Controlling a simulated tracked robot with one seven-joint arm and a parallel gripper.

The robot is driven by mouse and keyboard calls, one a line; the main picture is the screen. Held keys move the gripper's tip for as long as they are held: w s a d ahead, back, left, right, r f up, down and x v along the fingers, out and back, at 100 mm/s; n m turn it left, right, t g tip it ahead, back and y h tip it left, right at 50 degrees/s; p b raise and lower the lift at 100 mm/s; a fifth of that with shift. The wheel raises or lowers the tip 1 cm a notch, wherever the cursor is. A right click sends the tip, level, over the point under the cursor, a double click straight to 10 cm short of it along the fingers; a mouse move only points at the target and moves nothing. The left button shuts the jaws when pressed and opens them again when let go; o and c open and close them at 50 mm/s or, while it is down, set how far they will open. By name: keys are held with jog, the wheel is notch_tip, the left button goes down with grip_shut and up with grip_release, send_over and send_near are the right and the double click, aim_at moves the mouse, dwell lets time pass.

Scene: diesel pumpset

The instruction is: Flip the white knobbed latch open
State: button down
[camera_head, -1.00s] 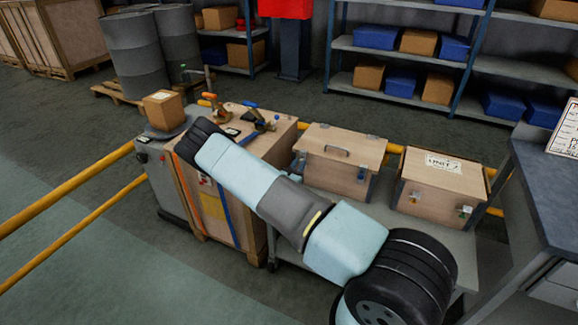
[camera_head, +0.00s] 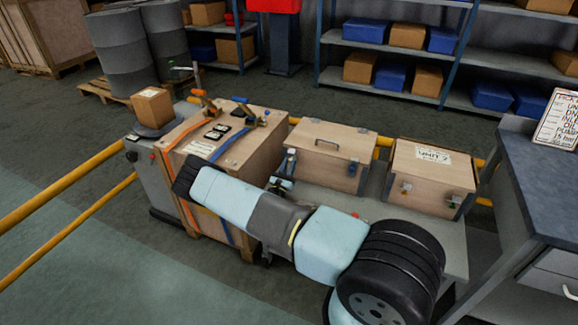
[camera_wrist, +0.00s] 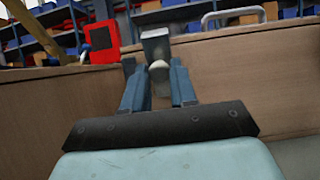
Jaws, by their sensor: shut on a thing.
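The white knobbed latch has a grey metal plate (camera_wrist: 155,45) and a pale rounded knob (camera_wrist: 158,68), seen upper middle in the wrist view. It sits on the front of a wooden crate (camera_wrist: 245,85), close under the lid edge. My gripper (camera_wrist: 157,80) has one blue-grey finger on each side of the knob and is shut on it. In the head view my gripper (camera_head: 281,184) is at the left front of the middle crate (camera_head: 325,172), by the latch's grey plate (camera_head: 290,160). The knob is hidden there.
Another latched crate (camera_head: 433,175) stands to the right. A strapped wooden box (camera_head: 222,152) is at left, close to my arm. A workbench (camera_head: 535,190) is far right.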

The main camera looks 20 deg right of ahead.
jog(key=c, duration=0.9)
grip_release()
jog(key=shift+a, duration=0.1)
jog(key=shift+r, duration=0.2)
notch_tip(320, 180, up, 2)
jog(key=shift+r, duration=0.1)
jog(key=s+r, duration=0.3)
jog(key=s, duration=0.1)
jog(key=s+r, duration=0.3)
jog(key=s, duration=0.2)
jog(key=s+a+r, duration=0.1)
jog(key=s+r, duration=0.3)
jog(key=s, duration=0.1)
jog(key=shift+r, duration=0.1)
jog(key=shift+d, duration=0.1)
